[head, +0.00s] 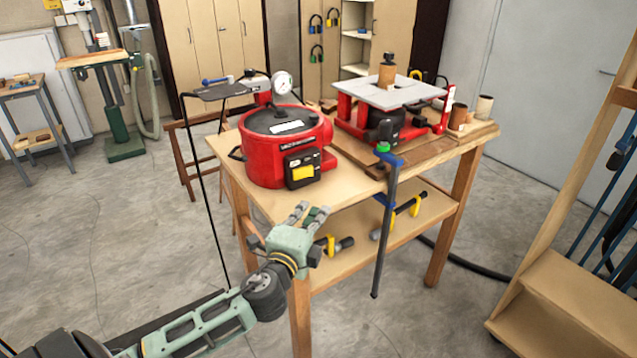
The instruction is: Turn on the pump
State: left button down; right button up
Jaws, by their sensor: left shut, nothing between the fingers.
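The pump (270,145) is a round red pot with a dark lid, standing at the left end of the wooden workbench. A pressure gauge (283,83) rises above its lid. A black control box with a yellow panel (303,168) is on its front side. My left gripper (310,213) is shut and empty at the bench's front left corner, below and in front of the control box and apart from it. Its fingers point up toward the pump. My right gripper is not in view.
A red machine with a grey table (388,92) stands on the bench's right half. A blue-handled clamp (384,215) hangs at the front edge. The lower shelf (365,246) holds yellow-handled clamps. A wooden rack (565,290) stands at right.

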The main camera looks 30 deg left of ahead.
aim_at(303, 173)
pick_arm(q)
jog(key=p+x, duration=0.2)
jog(key=x, duration=0.7)
jog(key=shift+w+a, duration=0.15)
jog(key=shift+w, duration=0.15)
jog(key=shift+w+a+p, duration=0.2)
jog(key=shift+w+a, duration=0.25)
jog(key=shift+a, duration=0.4)
jog(key=shift+w+a+p, duration=0.15)
jog(key=shift+w+a, duration=0.25)
jog(key=shift+a, duration=0.45)
jog(key=shift+w, duration=0.1)
jog(key=shift+w+a+f+n+g+y+b, duration=0.15)
jog(key=shift+w+n+g+y+b, duration=0.2)
jog(key=shift+n+y, duration=0.55)
jog(key=shift+w+m, duration=0.1)
jog(key=shift+m, duration=0.2)
